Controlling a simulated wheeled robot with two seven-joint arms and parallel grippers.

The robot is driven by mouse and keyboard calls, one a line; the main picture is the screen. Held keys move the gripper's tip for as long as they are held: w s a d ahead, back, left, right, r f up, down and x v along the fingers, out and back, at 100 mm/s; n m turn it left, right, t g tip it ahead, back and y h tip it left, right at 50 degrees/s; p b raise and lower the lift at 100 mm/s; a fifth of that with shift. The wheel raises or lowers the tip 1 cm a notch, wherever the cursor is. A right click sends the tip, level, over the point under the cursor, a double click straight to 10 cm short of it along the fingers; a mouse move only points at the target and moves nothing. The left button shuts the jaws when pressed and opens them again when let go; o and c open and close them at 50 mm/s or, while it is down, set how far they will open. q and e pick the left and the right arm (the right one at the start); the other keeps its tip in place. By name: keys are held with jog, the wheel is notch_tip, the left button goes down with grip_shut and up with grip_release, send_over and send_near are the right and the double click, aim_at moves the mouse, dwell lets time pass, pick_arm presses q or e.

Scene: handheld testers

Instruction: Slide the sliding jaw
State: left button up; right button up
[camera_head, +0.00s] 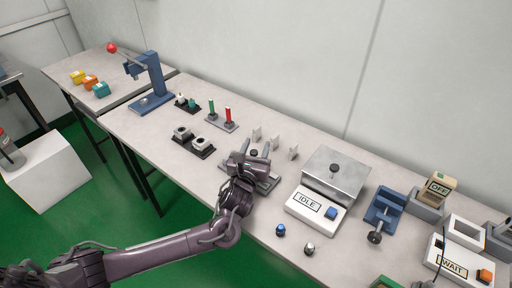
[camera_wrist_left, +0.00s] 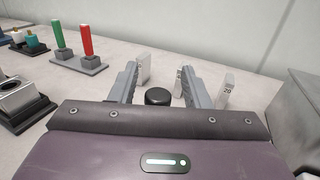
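My left gripper (camera_head: 256,147) is over a low grey fixture (camera_head: 267,184) in the middle of the table. In the left wrist view its two grey fingers (camera_wrist_left: 160,68) are apart, with a round black knob (camera_wrist_left: 158,96) between them. The knob also shows in the head view (camera_head: 253,153). I cannot tell whether the fingers touch it. Upright pale tags stand just beyond the fingers, one at the left (camera_wrist_left: 145,66) and one marked 20 at the right (camera_wrist_left: 225,90). The sliding jaw itself is not clearly visible; my gripper hides most of the fixture. My right gripper is out of view.
Further right are a blue vise (camera_head: 384,207) and a WAIT device (camera_head: 455,262). Left are red and green handles (camera_head: 228,115) and a dark block with sockets (camera_head: 193,142).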

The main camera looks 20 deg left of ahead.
pick_arm(q)
jog(key=s, duration=0.6)
jog(key=shift+s+d, duration=0.15)
jog(key=shift+s, duration=0.8)
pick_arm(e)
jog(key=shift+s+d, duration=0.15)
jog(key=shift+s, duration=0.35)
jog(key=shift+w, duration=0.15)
